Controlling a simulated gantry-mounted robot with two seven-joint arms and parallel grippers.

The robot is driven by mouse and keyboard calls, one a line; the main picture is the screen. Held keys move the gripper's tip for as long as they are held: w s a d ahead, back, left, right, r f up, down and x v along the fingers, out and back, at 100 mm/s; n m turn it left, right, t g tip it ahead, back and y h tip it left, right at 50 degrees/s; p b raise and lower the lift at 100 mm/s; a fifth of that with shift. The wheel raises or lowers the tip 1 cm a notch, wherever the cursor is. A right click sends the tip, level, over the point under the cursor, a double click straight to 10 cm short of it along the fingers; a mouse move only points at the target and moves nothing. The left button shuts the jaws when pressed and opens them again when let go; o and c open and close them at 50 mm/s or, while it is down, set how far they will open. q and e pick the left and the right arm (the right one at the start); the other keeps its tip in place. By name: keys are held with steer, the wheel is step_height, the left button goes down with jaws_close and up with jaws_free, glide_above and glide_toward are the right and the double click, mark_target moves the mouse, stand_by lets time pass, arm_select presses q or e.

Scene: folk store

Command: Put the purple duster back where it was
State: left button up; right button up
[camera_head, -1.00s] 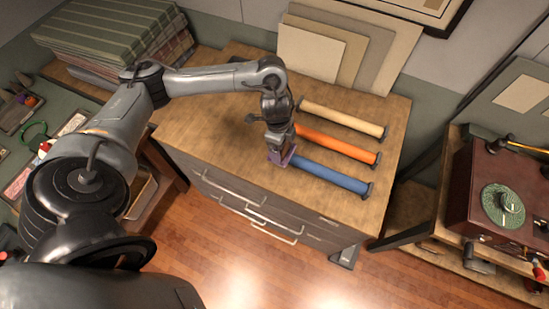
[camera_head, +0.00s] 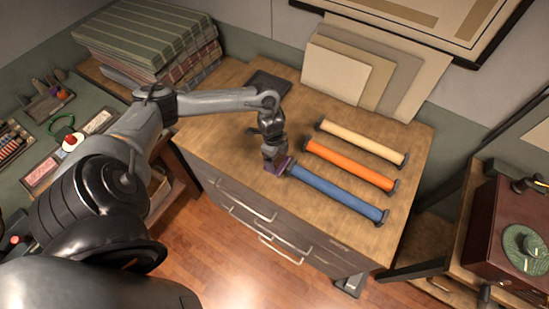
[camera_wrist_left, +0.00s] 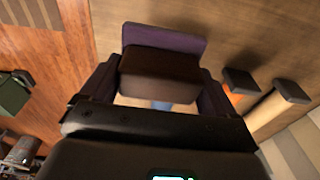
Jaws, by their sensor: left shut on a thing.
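The purple duster shows as a small purple edge (camera_head: 285,166) under my left gripper (camera_head: 276,164) in the head view. In the left wrist view the duster has a purple pad (camera_wrist_left: 165,39) and a dark brown block (camera_wrist_left: 160,76). The block sits between the two fingers, which are shut on it. The gripper points down over the front part of the wooden cabinet top (camera_head: 225,140), just left of the blue roll's left end. I cannot tell whether the duster touches the top.
Blue (camera_head: 335,191), orange (camera_head: 350,164) and cream (camera_head: 362,142) rolls lie side by side to the right of the gripper. A dark flat pad (camera_head: 270,84) lies at the back of the top. Boards (camera_head: 345,75) lean on the wall. The left part of the top is clear.

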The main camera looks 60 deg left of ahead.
arm_select(q)
steer(key=a+f, duration=0.2)
steer(key=a, duration=0.1)
steer(key=shift+w, duration=0.35)
steer(key=shift+f, duration=1.9)
steer(key=shift+f, duration=0.1)
steer(key=shift+f, duration=0.1)
steer(key=o, duration=0.7)
steer(key=shift+o, duration=0.2)
